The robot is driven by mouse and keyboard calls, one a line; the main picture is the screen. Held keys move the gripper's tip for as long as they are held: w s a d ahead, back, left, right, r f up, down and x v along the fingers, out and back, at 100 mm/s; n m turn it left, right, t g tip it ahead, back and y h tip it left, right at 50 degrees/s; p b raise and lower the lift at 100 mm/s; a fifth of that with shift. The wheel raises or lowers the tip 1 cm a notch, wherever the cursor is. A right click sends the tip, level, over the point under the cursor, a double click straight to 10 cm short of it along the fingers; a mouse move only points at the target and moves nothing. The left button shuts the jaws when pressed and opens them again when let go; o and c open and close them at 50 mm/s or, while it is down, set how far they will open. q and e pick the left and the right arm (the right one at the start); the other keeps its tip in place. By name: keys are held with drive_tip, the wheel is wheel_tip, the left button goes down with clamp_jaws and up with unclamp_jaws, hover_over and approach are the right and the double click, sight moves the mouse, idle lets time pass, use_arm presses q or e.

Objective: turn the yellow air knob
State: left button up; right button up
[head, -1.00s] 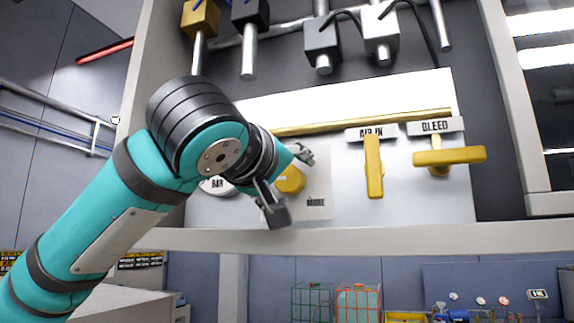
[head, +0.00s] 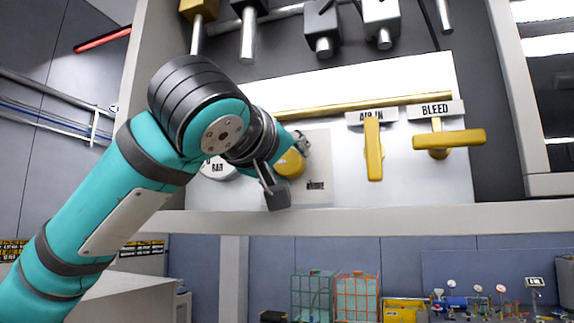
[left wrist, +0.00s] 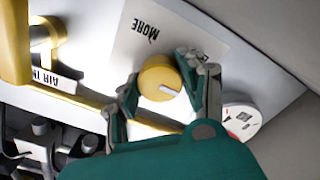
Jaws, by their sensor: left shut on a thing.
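The yellow air knob (head: 291,163) is round and sits on a pale plate of the white panel, left of the yellow AIR IN handle. My left gripper (head: 289,170) is at the knob with one finger above it and one below it. In the left wrist view the knob (left wrist: 160,78) lies between the two fingers of my left gripper (left wrist: 160,84), which is shut on it. A white pointer mark shows on the knob's face. The word MORE (left wrist: 146,29) is printed on the plate beside it. My right gripper is in neither view.
The yellow AIR IN handle (head: 373,150) hangs vertical and the BLEED handle (head: 449,140) lies crosswise, both to the right. A round BAR gauge (head: 216,167) is partly behind my arm. A gold pipe (head: 400,105) crosses above. A ledge (head: 400,222) runs below the panel.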

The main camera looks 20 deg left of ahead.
use_arm(q)
drive_tip(key=m+b, duration=0.1)
drive_tip(key=b, duration=0.1)
drive_tip(key=m+b, duration=0.1)
drive_tip(key=b, duration=0.1)
drive_tip(key=shift+d+f, duration=0.1)
drive_tip(key=shift+f, duration=0.3)
drive_tip(key=shift+r+m+b, duration=0.1)
drive_tip(key=shift+m+b, duration=0.2)
drive_tip(key=shift+m, duration=0.3)
drive_tip(key=m, duration=0.4)
drive_tip(key=shift+r+m+b, duration=0.2)
drive_tip(key=shift+m+b, duration=0.1)
drive_tip(key=shift+b, duration=0.05)
drive_tip(key=m, duration=0.5)
drive_tip(key=shift+r, duration=0.1)
drive_tip(key=o, duration=1.2)
drive_tip(key=shift+w, duration=0.1)
